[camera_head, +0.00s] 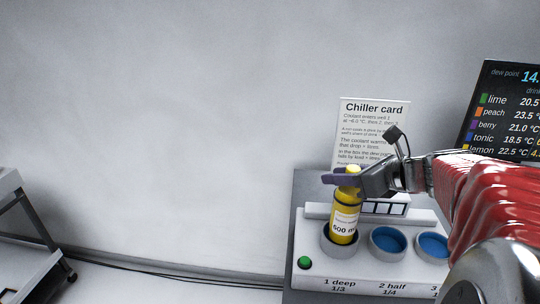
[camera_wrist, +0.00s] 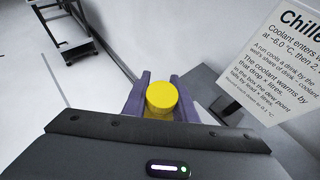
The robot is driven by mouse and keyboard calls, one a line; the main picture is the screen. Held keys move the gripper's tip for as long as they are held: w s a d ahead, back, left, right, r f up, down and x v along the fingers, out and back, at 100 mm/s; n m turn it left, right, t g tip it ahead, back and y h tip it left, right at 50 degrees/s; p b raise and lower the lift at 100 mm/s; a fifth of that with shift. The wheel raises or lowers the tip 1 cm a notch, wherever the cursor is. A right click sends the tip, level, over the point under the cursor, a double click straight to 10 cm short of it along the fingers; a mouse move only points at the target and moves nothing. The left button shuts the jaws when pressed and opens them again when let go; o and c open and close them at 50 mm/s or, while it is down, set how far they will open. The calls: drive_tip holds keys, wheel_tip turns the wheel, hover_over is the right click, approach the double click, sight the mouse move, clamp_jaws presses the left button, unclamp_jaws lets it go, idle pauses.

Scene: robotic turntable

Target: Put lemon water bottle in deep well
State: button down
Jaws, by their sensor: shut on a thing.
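The lemon water bottle (camera_head: 345,213) is yellow with a pale label reading 500 ml. It stands nearly upright, slightly tilted, with its lower end in the ring of the deep well (camera_head: 328,243), labelled "1 deep 1/3". Whether its base touches the well floor is hidden. My gripper (camera_head: 347,179) comes from the right and is shut on the bottle near its top. In the wrist view the yellow cap (camera_wrist: 161,97) sits between the two purple fingers.
The half well (camera_head: 388,243) and a third well (camera_head: 432,246) show empty blue insides to the right. A green button (camera_head: 305,263) is at the chiller's front left. The chiller card (camera_head: 371,125) stands behind, and a dark display (camera_head: 507,110) at right. A cart (camera_head: 25,225) stands far left.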

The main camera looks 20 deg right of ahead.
drive_tip(key=shift+f, duration=1.5)
drive_tip(key=c, duration=1.4)
unclamp_jaws()
drive_tip(key=shift+f, duration=0.1)
drive_tip(key=shift+c, duration=0.2)
drive_tip(key=v, duration=1.2)
